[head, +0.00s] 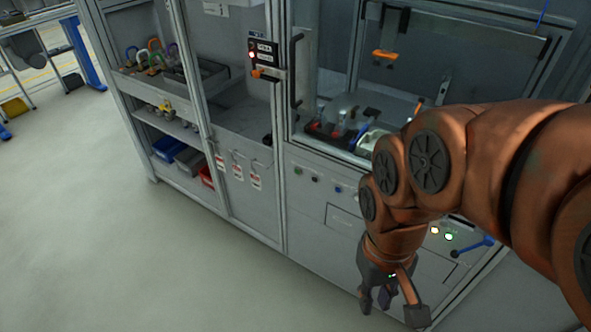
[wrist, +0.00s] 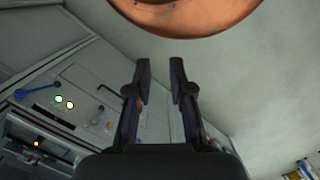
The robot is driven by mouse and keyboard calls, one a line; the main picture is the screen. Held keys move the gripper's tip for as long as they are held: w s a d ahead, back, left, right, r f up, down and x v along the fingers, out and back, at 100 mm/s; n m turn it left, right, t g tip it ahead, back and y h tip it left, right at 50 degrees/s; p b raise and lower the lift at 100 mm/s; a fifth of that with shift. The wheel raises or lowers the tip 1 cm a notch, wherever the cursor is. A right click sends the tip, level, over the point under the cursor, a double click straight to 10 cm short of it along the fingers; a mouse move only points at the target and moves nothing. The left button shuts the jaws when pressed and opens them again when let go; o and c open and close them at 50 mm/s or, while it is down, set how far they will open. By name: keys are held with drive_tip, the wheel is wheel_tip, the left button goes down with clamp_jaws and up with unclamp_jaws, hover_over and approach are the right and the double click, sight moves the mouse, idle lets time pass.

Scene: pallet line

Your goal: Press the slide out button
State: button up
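The button panel is the grey front of the machine cabinet (head: 310,212). It carries a green button (head: 298,170), a black button (head: 315,179) and a blue button (head: 338,189) in a row. Further right are a lit yellowish-white button (head: 435,230) and a lit green button (head: 449,237). No label is legible, so I cannot tell which is the slide out button. My gripper (head: 375,303) points down before the lower cabinet, apart from the buttons. Its fingers (wrist: 160,75) are apart and empty. My arm hides part of the panel.
A blue handle (head: 474,246) sticks out right of the lit buttons. A switch box (head: 263,60) with a red light is on the upper frame. Shelves with blue (head: 168,148) and red (head: 207,177) bins stand left. The floor (head: 130,255) in front is clear.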

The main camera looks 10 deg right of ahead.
clamp_jaws()
idle(1.1)
